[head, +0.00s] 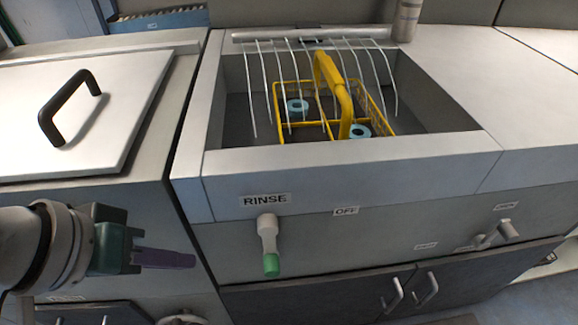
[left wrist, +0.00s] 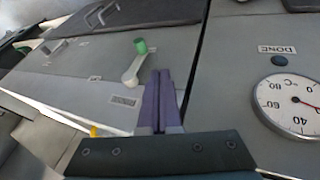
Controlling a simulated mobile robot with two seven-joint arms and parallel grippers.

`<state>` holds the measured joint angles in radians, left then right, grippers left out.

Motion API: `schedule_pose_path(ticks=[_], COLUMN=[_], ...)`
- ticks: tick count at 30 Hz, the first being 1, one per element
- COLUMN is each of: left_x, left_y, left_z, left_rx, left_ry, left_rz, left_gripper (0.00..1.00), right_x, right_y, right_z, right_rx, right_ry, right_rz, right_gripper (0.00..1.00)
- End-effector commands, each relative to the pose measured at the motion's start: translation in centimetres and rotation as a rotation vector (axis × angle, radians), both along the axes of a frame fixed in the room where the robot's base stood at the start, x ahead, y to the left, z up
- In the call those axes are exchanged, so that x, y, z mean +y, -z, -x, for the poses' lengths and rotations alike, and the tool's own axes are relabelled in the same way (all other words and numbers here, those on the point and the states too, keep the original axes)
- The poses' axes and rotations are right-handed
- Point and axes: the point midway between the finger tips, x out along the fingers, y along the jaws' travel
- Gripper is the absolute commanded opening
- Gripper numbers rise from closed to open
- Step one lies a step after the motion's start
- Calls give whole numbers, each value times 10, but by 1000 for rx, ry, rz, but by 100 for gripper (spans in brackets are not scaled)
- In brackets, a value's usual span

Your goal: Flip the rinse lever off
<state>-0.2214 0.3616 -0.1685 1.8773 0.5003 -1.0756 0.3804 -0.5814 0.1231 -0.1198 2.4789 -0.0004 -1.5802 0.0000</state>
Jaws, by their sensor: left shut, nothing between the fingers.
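The rinse lever (head: 267,235) is a pale handle with a green tip, below the RINSE label (head: 265,200) on the sink front. It hangs down, pointing away from that label. The OFF label (head: 346,211) is to its right. In the left wrist view the lever (left wrist: 132,72) shows just left of the fingertips. My left gripper (head: 192,261), with purple fingers, is left of the lever, apart from it, and points toward it. In the left wrist view its fingers (left wrist: 160,74) are together and empty. My right gripper is not in view.
A yellow basket (head: 290,83) with blue rings sits in the sink basin, under curved white streams from a bar (head: 300,34). Another lever (head: 487,238) is at the right. A lid with a black handle (head: 70,105) is at left. A dial gauge (left wrist: 295,103) shows in the wrist view.

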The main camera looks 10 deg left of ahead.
Motion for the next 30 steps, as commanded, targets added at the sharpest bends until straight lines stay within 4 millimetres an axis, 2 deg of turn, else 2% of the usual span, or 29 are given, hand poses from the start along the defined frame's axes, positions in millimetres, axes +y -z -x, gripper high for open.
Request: schedule_pose_path(ticks=[1, 2, 13, 17, 22, 30], left_x=[2, 2, 3, 1, -6, -23], left_y=[9, 10, 10, 16, 39, 90], left_z=[-3, -5, -7, -9, -20, -45], left_rx=[0, -2, -2, 0, -2, -1], left_ry=[-12, -19, -27, -27, -28, -27], left_rz=[8, 13, 22, 22, 22, 22], left_gripper=[0, 0, 0, 0, 0, 0], right_x=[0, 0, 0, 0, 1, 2], right_y=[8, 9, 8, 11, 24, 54], right_z=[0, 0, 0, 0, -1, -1], right_rx=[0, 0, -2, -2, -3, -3], right_ry=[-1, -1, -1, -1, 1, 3], right_rz=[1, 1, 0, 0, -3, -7], right_gripper=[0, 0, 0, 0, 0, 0])
